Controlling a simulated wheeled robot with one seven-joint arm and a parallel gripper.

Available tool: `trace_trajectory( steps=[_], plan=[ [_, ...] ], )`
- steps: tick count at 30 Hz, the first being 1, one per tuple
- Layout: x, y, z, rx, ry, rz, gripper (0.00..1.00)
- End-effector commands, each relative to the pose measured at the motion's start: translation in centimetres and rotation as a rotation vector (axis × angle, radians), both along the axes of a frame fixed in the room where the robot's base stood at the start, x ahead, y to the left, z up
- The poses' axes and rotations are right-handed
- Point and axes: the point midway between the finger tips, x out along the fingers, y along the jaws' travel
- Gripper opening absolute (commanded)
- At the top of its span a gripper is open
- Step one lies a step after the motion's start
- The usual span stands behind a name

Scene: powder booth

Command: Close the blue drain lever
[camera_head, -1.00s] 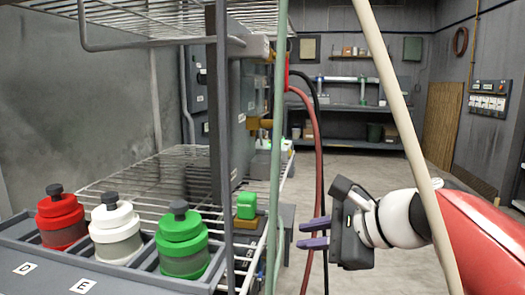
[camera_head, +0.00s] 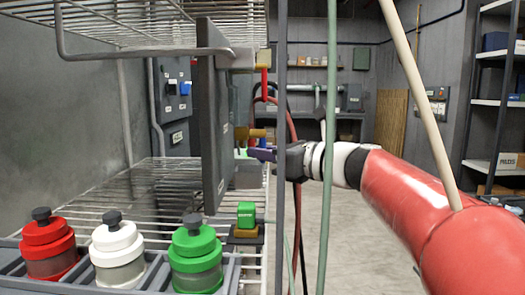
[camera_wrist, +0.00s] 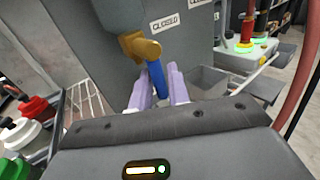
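The blue drain lever (camera_wrist: 156,80) hangs from a brass valve fitting (camera_wrist: 140,47) on a grey panel in the wrist view. It points downward, tilted slightly. My gripper (camera_wrist: 160,82) has its two purple fingers on either side of the lever, apart from each other; whether they touch it is unclear. A label reading CLOSED (camera_wrist: 165,22) is on the panel above and right of the fitting. In the head view my gripper (camera_head: 262,154) reaches left to the panel's right side, partly behind a thin post, and the blue lever cannot be made out there.
Red (camera_head: 48,244), white (camera_head: 117,249) and green (camera_head: 195,257) capped pots stand in a grey rack at front left. A green block (camera_head: 246,214) sits beside them. Thin posts and red and black hoses (camera_head: 291,215) stand close to my arm. Floor at right is open.

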Motion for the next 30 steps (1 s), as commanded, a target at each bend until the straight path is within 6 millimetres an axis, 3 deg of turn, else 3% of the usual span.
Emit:
trace_trajectory(
  steps=[9,13,23,30],
  plan=[
    [0.17,0.27,0.01,-0.001,-0.001,-0.001,0.16],
    [0.16,0.26,0.00,-0.001,-0.001,-0.001,0.00],
    [0.24,0.27,-0.27,-0.002,-0.025,0.000,0.00],
    [0.71,0.27,-0.77,-0.005,-0.141,0.000,0.00]
  ],
)
